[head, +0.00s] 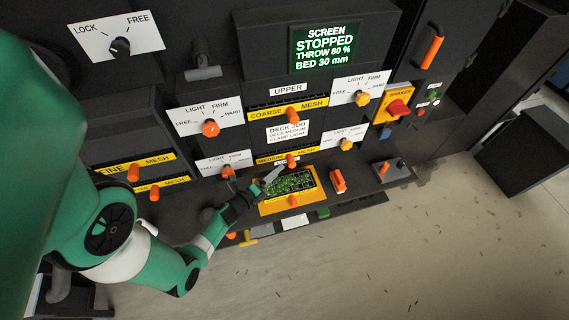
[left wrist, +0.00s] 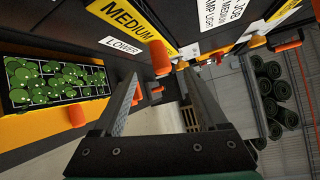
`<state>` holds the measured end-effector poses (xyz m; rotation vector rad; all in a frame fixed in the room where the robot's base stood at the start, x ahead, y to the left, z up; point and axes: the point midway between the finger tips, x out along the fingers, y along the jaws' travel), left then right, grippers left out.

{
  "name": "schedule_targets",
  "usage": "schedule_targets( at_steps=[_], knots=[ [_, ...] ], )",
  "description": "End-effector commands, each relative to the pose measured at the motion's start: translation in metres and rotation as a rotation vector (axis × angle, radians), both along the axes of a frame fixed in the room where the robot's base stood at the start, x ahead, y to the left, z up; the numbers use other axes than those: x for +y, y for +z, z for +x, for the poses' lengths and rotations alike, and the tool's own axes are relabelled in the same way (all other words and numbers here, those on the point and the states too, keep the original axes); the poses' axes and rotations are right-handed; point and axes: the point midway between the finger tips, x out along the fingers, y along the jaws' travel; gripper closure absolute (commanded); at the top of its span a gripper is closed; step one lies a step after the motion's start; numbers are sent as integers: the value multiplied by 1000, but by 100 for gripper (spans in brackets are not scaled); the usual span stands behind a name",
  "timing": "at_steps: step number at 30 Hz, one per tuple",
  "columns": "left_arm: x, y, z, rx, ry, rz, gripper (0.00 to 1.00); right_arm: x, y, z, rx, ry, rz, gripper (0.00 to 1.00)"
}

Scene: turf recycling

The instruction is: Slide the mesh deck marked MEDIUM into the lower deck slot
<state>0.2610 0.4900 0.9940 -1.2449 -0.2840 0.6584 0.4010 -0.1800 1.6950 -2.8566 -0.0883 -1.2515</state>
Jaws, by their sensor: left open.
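The mesh deck marked MEDIUM (head: 270,158) shows its yellow front at the lower deck slot, under the UPPER slot's COARSE deck. Its yellow front (left wrist: 112,12) also shows in the left wrist view, beside the LOWER label (left wrist: 122,47). I cannot tell how deep it sits. An orange handle (head: 292,161) stands at its front; an orange handle (left wrist: 160,57) shows ahead of the fingers in the wrist view. My left gripper (head: 271,176) is open, just below and left of the deck's front. Its fingers (left wrist: 160,78) are apart, with nothing held between them.
A yellow-framed tray (head: 267,209) of green pieces lies just below the slot. The COARSE deck (head: 266,114) is above; the FINE deck (head: 110,170) is at left.

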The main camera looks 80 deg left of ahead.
Motion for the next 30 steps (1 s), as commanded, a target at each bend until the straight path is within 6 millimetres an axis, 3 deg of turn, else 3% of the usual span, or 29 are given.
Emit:
schedule_targets(
  at_steps=[3, 7, 30],
  knots=[
    [-13, 5, -19, 0, 3, 0, 25, 0, 8, 0, 0, 0, 0, 50],
    [-21, 6, -28, 0, 1, 0, 25, 0, 9, 0, 0, 0, 0, 50],
    [-23, 6, -29, -1, -2, 2, 25, 0, 9, 0, 0, 0, 0, 50]
  ],
)
